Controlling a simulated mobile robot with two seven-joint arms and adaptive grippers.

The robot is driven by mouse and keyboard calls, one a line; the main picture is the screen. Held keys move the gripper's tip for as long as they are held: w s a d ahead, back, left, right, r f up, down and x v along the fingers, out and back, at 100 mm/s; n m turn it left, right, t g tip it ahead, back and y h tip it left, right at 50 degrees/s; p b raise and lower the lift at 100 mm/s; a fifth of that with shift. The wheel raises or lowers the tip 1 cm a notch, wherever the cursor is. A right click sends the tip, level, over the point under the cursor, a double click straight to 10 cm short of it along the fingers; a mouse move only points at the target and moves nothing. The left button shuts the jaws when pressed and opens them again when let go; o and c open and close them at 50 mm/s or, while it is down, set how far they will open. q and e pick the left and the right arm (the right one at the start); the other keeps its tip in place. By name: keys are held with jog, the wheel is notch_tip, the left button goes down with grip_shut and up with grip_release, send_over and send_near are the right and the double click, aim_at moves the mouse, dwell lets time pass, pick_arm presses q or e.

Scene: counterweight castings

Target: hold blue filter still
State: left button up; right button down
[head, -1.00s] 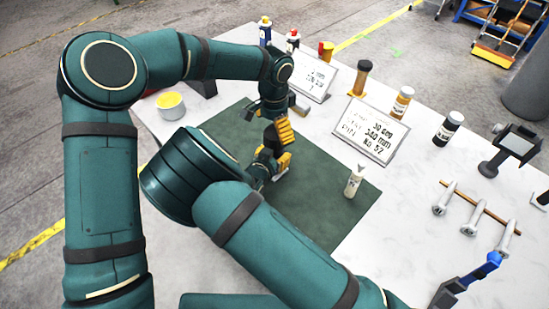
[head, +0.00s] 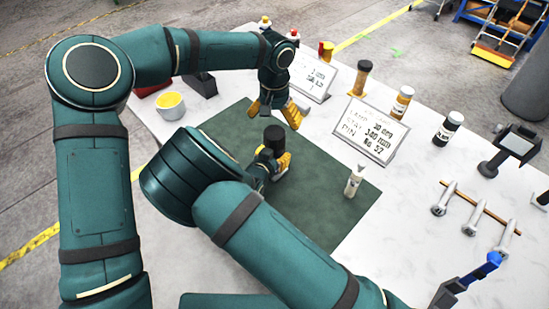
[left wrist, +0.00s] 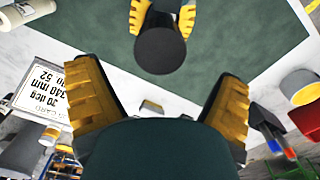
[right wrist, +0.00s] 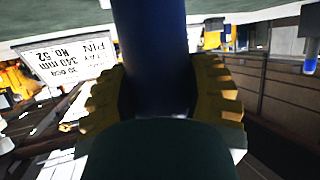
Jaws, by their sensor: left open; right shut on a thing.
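The blue filter is a cylinder with a dark round top (head: 274,137), standing upright above the green mat (head: 325,205). My right gripper (head: 275,160) is shut on it, low on its side. In the right wrist view its blue body (right wrist: 150,40) runs between the yellow fingers. My left gripper (head: 274,115) is open and empty, above and behind the filter, apart from it. In the left wrist view the filter's dark top (left wrist: 160,50) shows beyond the spread fingers, with the right gripper's yellow fingers behind it.
Sign cards (head: 370,130), several bottles and a dark stand (head: 510,148) are on the white table at right. A yellow-topped cup (head: 171,104) is at the left edge. The mat's middle is free.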

aim_at(274, 132)
pick_arm(q)
jog(key=shift+f, duration=0.1)
jog(key=shift+f, duration=3.9)
jog(key=c, duration=1.2)
jog(key=m, duration=0.6)
jog(key=shift+c, duration=0.2)
jog(key=o, duration=1.4)
jog(key=shift+c, duration=0.2)
jog(key=shift+r, duration=0.15)
